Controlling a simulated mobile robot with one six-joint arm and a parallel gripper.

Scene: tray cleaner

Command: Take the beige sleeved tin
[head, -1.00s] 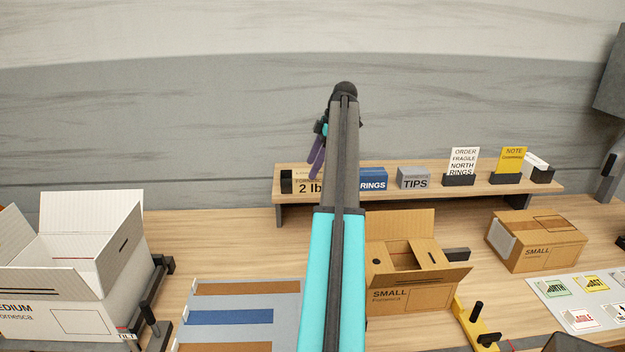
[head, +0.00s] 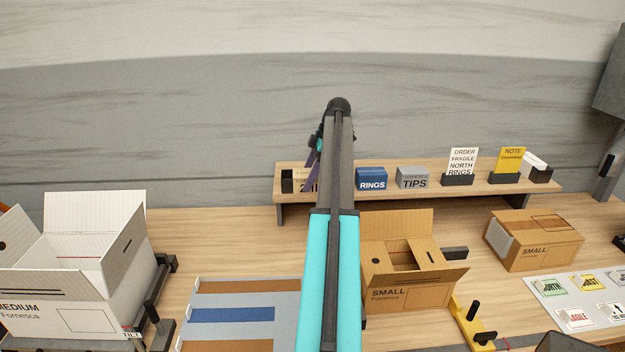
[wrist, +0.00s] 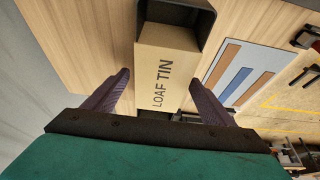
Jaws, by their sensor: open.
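The beige sleeved tin (wrist: 168,58) fills the upper middle of the wrist view. Its sleeve reads "LOAF TIN", and a dark tin end shows beyond it. In the head view the tin (head: 299,182) is at the left end of the raised shelf, partly hidden behind my gripper (head: 312,168). In the wrist view my gripper (wrist: 160,80) is open, with one purple finger on each side of the tin's near part. I cannot tell whether either finger touches it.
A blue RINGS box (head: 371,179) and a grey TIPS box (head: 412,178) stand right of the tin on the wooden shelf (head: 540,188). Below are an open SMALL carton (head: 408,296), a white MEDIUM carton (head: 90,225) and a striped grey mat (head: 240,301).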

